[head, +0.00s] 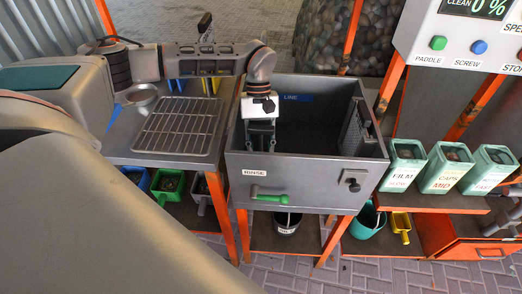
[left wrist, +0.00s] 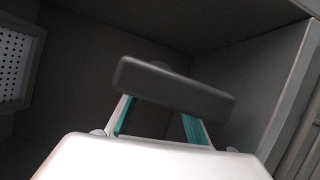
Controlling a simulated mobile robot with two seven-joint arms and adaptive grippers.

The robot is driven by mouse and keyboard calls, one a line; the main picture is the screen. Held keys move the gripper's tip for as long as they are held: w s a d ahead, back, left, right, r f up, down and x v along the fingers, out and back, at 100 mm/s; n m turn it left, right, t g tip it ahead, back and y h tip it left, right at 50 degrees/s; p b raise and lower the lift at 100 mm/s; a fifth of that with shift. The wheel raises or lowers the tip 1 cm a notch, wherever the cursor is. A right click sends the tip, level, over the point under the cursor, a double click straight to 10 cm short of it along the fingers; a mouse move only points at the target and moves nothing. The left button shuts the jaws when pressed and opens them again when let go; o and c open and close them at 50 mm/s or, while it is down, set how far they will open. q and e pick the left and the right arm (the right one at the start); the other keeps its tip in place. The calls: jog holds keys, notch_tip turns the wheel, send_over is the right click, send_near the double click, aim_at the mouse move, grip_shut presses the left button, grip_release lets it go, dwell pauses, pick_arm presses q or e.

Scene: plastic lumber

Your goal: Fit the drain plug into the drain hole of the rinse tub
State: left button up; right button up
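The rinse tub (head: 308,185) is a grey open box with a RINSE label on its front wall. My left gripper (head: 261,145) points down inside the tub, close to its left and front walls. Whether the fingers are open or shut is unclear. A small greyish rounded shape shows just behind the bar, too hidden to identify. I cannot make out the drain plug or the drain hole. My right gripper is out of view.
A perforated panel (head: 355,128) is on the tub's right inner wall. A green handle (head: 268,196) sticks out in front. Labelled green bins (head: 446,172) stand right.

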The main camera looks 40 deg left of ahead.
aim_at(269, 130)
pick_arm(q)
jog(key=shift+w+r, duration=0.1)
jog(key=shift+r, duration=0.05)
jog(key=v, duration=1.1)
jog(key=shift+a+r, duration=0.2)
jog(key=shift+r, duration=0.1)
